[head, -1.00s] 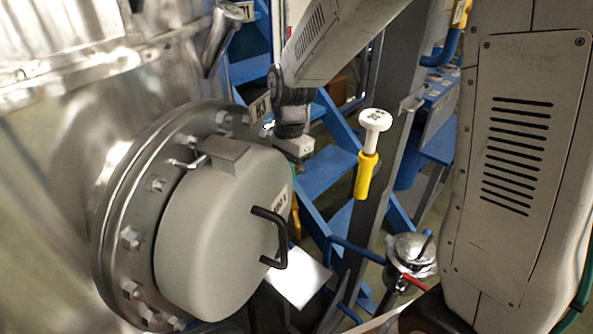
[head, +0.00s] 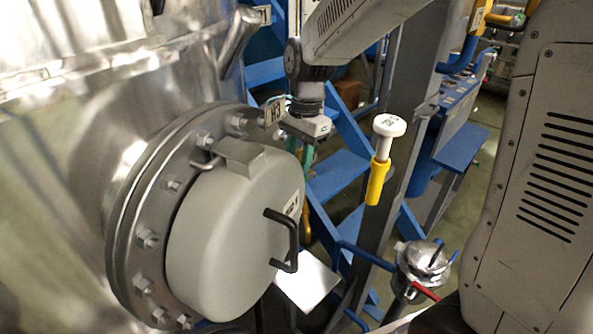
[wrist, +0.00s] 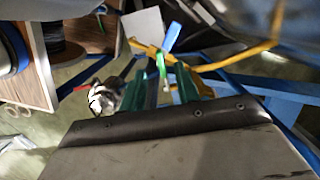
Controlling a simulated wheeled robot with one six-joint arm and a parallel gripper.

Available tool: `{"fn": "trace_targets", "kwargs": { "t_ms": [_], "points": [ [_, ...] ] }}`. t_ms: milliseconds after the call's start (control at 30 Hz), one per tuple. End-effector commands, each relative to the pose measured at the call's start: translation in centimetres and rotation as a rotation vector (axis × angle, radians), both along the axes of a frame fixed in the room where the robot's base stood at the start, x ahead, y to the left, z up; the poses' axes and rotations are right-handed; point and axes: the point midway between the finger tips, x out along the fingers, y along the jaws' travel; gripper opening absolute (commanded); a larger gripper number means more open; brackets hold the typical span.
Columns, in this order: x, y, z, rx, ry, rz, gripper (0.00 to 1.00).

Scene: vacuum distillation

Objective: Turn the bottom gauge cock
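My gripper (wrist: 160,78) shows two green fingers in the wrist view, spread apart. A small green lever (wrist: 161,64) shows between and just beyond the fingertips; I cannot tell whether they touch it. A blue lever (wrist: 172,36) stands just beyond, beside a yellow pipe (wrist: 205,67). Which of these levers is the bottom gauge cock cannot be told for sure. The cock is not clearly visible there.
The steel vessel (head: 60,180) with its bolted flange fills the left. A black handle (head: 291,240) juts from the cover. A white-and-yellow post (head: 379,180) stands to the right, before blue steps (head: 340,172). A red-handled valve (head: 424,291) is lower right.

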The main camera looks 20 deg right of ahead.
Motion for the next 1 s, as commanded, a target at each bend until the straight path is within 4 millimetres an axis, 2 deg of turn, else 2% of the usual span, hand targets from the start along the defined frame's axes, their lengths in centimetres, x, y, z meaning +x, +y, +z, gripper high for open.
{"fn": "trace_targets", "kwargs": {
  "t_ms": [100,200,467,500,600,667,767,867,1000],
  "points": [
    [0.2,-0.2,1.6,0.000,-0.003,0.000,0.32],
    [0.1,-0.3,2.3,0.000,-0.001,0.000,0.32],
    [0.1,-0.3,2.5,0.000,0.001,0.000,0.32],
    [0.1,-0.3,2.5,0.000,0.001,0.000,0.29],
    [0.0,-0.4,2.7,0.000,-0.002,0.007,0.01],
    [-0.4,-0.6,3.0,0.000,-0.008,0.023,0.00],
    [-1.8,-1.2,4.2,-0.001,-0.028,0.084,0.00],
    [-4.5,-2.3,6.0,-0.008,-0.063,0.201,0.00],
    [-9.6,-4.2,8.3,-0.028,-0.119,0.416,0.00]
  ]
}}
